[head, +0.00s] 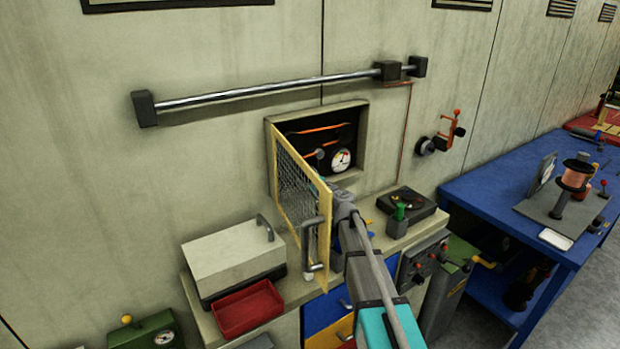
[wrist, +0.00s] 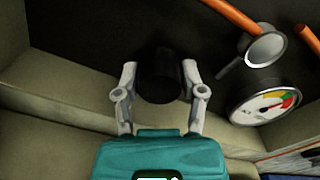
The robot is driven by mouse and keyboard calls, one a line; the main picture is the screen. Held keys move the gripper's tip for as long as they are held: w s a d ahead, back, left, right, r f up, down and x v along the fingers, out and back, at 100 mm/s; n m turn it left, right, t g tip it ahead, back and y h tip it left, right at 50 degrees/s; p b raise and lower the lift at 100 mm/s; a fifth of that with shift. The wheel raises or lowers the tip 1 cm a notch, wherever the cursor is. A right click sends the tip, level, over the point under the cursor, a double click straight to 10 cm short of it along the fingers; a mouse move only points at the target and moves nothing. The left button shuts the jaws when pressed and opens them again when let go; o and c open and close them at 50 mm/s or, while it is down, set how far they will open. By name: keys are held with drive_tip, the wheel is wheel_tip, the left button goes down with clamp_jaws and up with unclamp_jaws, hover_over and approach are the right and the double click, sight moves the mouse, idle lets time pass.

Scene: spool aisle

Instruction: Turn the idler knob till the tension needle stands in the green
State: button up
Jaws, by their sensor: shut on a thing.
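The idler knob (wrist: 160,75) is a dark, round knob inside the wall recess (head: 365,135). In the wrist view my gripper (wrist: 159,82) has one finger on each side of it and is shut on it. In the head view the knob is hidden behind my arm and the mesh door. The tension gauge (wrist: 264,101) is a white dial with a red, yellow and green arc, right of my gripper. It also shows in the head view (head: 341,160). Its needle is too small to read with certainty.
The yellow-framed mesh door (head: 326,262) stands open left of my arm. A grey idler wheel (wrist: 266,48) and an orange strand (wrist: 230,14) are close above the gauge. Below are a red tray (head: 248,309), a pale box (head: 233,255) and a black turntable (head: 420,208).

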drive_tip(key=n, duration=0.5)
drive_tip(key=shift+w+d+r+n, duration=0.1)
drive_tip(key=shift+w+n, duration=0.15)
drive_tip(key=shift+n, duration=0.05)
drive_tip(key=n, duration=0.4)
drive_tip(key=shift+n, duration=0.4)
drive_tip(key=o, duration=1.1)
drive_tip(key=shift+s, duration=0.1)
drive_tip(key=shift+o, duration=0.2)
drive_tip(key=shift+s, duration=0.15)
